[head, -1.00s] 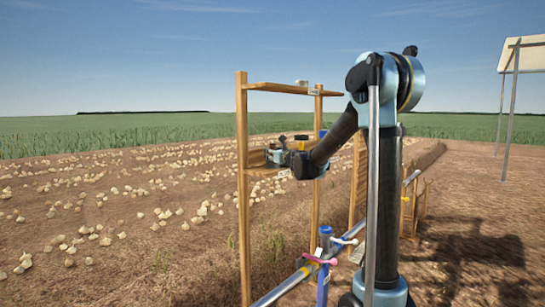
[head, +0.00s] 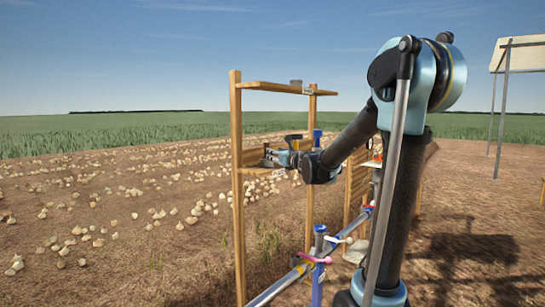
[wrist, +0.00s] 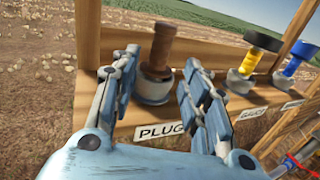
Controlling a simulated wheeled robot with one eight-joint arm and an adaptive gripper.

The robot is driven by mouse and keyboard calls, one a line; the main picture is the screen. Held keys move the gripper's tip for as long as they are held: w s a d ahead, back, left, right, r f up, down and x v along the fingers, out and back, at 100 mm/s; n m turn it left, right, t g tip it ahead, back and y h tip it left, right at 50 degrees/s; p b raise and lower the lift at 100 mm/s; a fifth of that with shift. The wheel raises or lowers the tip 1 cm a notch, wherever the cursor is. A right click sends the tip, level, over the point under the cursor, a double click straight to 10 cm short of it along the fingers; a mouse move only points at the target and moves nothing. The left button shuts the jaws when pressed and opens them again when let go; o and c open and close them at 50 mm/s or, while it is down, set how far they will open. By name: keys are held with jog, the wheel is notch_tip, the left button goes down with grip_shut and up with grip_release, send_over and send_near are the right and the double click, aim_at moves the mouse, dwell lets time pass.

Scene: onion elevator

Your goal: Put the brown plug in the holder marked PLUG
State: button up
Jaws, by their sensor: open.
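The brown plug (wrist: 163,48) stands nearly upright in the wrist view, its lower end in a grey round holder (wrist: 153,88) on a wooden shelf. The label PLUG (wrist: 163,131) is on the shelf's front edge just below that holder. My gripper (wrist: 159,68) is open, with one finger to each side of the plug in the picture and gaps between. In the head view my gripper (head: 277,157) is at the middle shelf of the wooden rack; I cannot make out the plug there.
A wooden post (wrist: 88,35) rises left of the plug. An upper shelf (head: 285,88) is above my gripper. A metal rail (head: 275,288) runs below.

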jog(key=shift+v, duration=1.25)
jog(key=s+d+f+n+g+h, duration=0.15)
jog(key=s+f+n+g, duration=0.25)
jog(key=s+f+n, duration=0.45)
jog(key=s+d+f+n+g+y, duration=0.1)
jog(key=s+d+f+n+g, duration=0.3)
jog(key=s+n, duration=0.7)
jog(key=s+d+f+n+g+h, duration=0.2)
jog(key=s+d+f+n+h, duration=0.2)
jog(key=s+d+f, duration=0.4)
jog(key=s+d+f+n+g+h, duration=0.3)
jog(key=s+d+f+n, duration=0.3)
jog(key=s, duration=0.9)
notch_tip(320, 180, down, 5)
jog(key=shift+d+r+n+h, duration=0.1)
jog(key=shift+d+n+h, duration=0.25)
jog(key=shift+d+h, duration=0.6)
jog(key=shift+w+d, duration=0.1)
jog(key=shift+w, duration=0.05)
